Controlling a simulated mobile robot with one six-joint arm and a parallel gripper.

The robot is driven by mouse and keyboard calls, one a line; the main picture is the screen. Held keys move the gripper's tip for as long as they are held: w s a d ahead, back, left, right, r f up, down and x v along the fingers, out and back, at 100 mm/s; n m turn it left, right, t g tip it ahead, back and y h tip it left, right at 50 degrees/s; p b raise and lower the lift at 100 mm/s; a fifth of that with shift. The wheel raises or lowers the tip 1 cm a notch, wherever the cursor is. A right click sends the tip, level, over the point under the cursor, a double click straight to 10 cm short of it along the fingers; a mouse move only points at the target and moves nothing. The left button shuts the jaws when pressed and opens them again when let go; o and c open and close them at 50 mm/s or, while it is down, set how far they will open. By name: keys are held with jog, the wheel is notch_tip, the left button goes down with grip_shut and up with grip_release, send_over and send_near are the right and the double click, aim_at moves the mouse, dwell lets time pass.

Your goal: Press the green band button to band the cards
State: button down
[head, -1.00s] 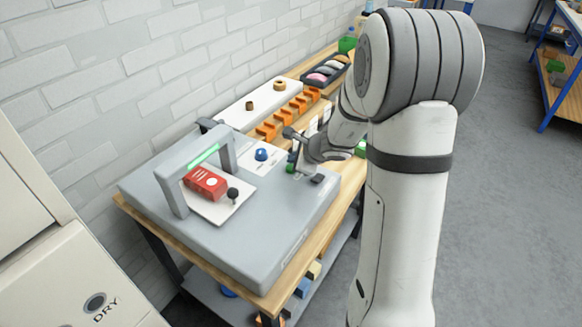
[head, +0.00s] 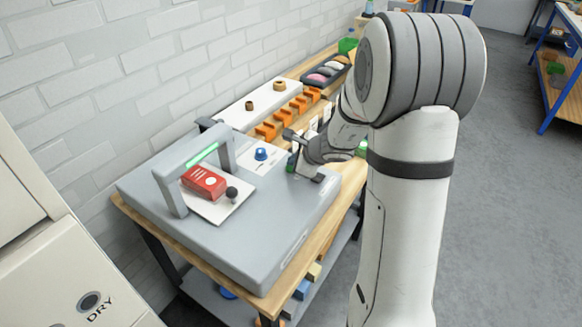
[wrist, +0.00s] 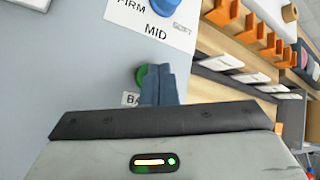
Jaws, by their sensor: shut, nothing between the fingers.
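The grey banding machine (head: 245,235) stands on a wooden bench in the head view. A red pack of cards (head: 204,182) lies on its white plate under the grey arch. The green band button (wrist: 141,76) shows in the wrist view beside a partly covered label starting "BA". My gripper (wrist: 160,72) is shut and empty. Its fingertips overlap the button's right side in the wrist view; I cannot tell whether they touch it. In the head view my gripper is over the machine's right end and largely hides the button.
A blue knob (head: 261,154) on the machine has a FIRM, MID and SOFT scale. A black ball-topped lever (head: 232,193) stands by the cards. Orange holders (head: 283,119) and a tray (head: 327,71) lie along the bench behind. A white brick wall bounds the left.

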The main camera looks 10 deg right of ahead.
jog(key=shift+f+b, duration=0.4)
jog(key=shift+b, duration=0.05)
dwell(0.3)
dwell(0.3)
jog(key=shift+r+p, duration=0.7)
jog(key=shift+r, duration=0.25)
jog(key=shift+r, duration=0.1)
notch_tip(320, 180, up, 5)
jog(key=p, duration=0.4)
dwell(0.4)
